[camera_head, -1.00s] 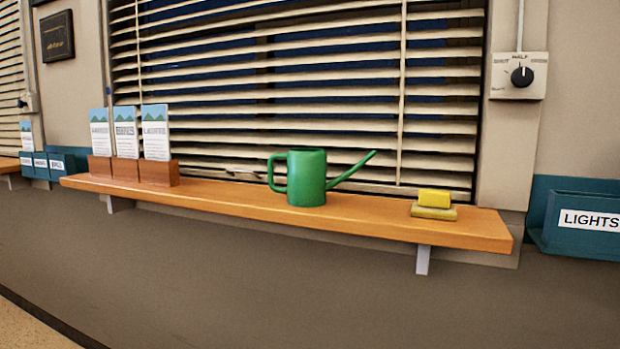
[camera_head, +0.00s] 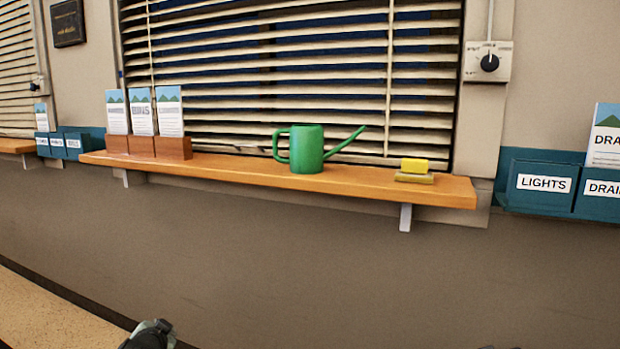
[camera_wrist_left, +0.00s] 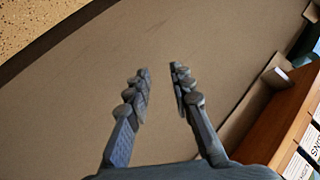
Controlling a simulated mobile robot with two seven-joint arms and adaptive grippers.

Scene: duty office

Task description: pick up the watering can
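The green watering can (camera_head: 307,150) stands upright on the wooden shelf (camera_head: 235,174) below the window blinds. Its handle points left and its spout points up to the right. My left gripper shows in the left wrist view (camera_wrist_left: 158,88) with its two fingers apart and nothing between them. The wall below the shelf is behind the fingers. In the head view only a dark piece of my left arm (camera_head: 150,335) shows at the bottom edge, well below the can. My right gripper cannot be made out; only a tiny dark bit shows at the bottom edge.
Left of the can, several brochures stand in wooden holders (camera_head: 172,148). Right of it, a yellow sponge (camera_head: 415,165) lies on a small dish. A shelf bracket (camera_head: 405,218) sticks out below. Teal bins (camera_head: 540,185) hang at right. The space before the shelf is clear.

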